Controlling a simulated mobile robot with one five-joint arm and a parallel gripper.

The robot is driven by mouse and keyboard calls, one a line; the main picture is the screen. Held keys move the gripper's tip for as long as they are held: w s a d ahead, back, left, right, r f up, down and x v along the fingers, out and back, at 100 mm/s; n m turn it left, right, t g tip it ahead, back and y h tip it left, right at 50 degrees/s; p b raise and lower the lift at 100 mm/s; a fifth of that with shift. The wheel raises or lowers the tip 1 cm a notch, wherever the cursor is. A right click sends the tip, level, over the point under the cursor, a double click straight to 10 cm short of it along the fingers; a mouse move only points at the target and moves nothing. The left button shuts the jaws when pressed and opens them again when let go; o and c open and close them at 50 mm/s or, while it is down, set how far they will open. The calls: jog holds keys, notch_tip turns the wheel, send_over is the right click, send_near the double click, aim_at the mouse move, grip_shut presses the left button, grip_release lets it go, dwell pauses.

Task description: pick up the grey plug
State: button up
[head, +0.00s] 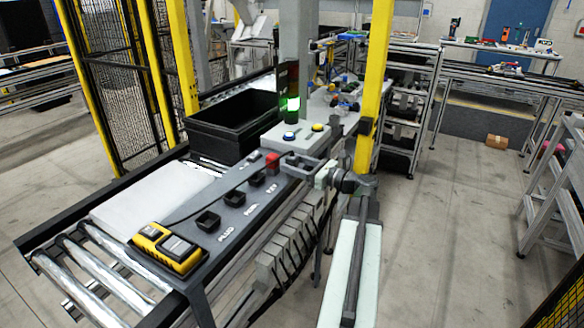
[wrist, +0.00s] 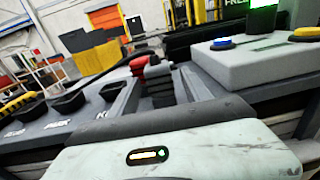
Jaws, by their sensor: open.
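My gripper (head: 292,162) is open over the far end of the dark grey fixture panel (head: 185,213), close to a small red block (head: 272,159). In the wrist view its dark jaws (wrist: 170,84) show beyond the white wrist housing, with the red block (wrist: 139,63) just left of them. No part stands out clearly as the grey plug. A dark pocket (head: 208,221) lies beside the lettering PLUG, with more dark pockets along the panel towards my gripper. I cannot tell whether a grey plug is hidden at the jaws.
A yellow and black device (head: 167,247) lies at the panel's near end. A black bin (head: 235,125) stands behind the panel on the roller conveyor. A grey button box (head: 297,143) with blue and yellow buttons stands close beyond my gripper. A yellow post (head: 375,80) rises to the right.

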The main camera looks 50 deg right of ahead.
aim_at(293, 156)
jog(key=shift+w, duration=0.5)
grip_shut()
notch_tip(293, 156, up, 4)
jog(key=p, duration=0.3)
jog(key=shift+f+p, duration=0.2)
jog(key=shift+p, duration=0.15)
jog(key=shift+s+d+r, duration=0.2)
jog(key=shift+s+d, duration=0.05)
jog(key=s+d+r+p, duration=0.1)
jog(key=s+d+p, duration=0.1)
jog(key=s+d, duration=0.8)
jog(key=shift+s+d+r, duration=0.25)
jog(key=shift+d+r, duration=0.15)
jog(key=shift+d, duration=0.15)
